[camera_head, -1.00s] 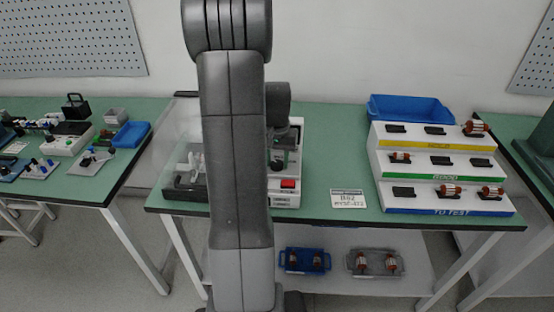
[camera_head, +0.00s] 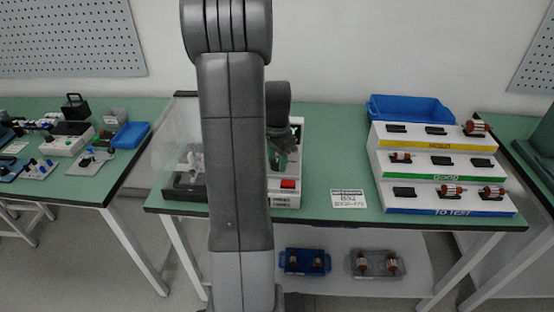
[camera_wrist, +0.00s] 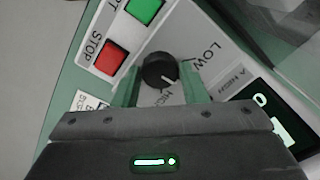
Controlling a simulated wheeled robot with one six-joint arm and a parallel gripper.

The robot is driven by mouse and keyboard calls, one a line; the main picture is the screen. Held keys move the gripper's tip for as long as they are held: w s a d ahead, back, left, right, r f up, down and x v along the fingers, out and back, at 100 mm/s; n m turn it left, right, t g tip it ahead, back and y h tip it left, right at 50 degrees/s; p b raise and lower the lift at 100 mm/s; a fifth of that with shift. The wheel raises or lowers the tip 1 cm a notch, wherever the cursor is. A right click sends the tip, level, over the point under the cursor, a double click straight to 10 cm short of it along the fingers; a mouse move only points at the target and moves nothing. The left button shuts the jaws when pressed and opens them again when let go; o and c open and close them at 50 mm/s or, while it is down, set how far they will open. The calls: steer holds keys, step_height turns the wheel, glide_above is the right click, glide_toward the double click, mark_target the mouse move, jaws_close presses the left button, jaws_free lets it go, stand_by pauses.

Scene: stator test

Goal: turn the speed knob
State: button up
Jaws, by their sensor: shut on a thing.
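In the head view my gripper (camera_head: 283,157) is at the test unit (camera_head: 285,199), mostly behind my arm; the knob is hidden there.
A red STOP button (camera_wrist: 109,57) and a green START button (camera_wrist: 145,9) lie beside the knob. A dark display (camera_wrist: 275,118) is at the right. A stepped rack (camera_head: 440,170) with rotors stands right on the table, with a blue bin (camera_head: 410,108) behind.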

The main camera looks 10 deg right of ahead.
mark_target(277, 163)
stand_by(0.4)
steer(key=o, duration=1)
steer(key=shift+c, duration=0.2)
step_height(277, 163, up, 14)
steer(key=shift+f, duration=0.1)
step_height(277, 163, down, 14)
steer(key=shift+r, duration=0.1)
stand_by(0.4)
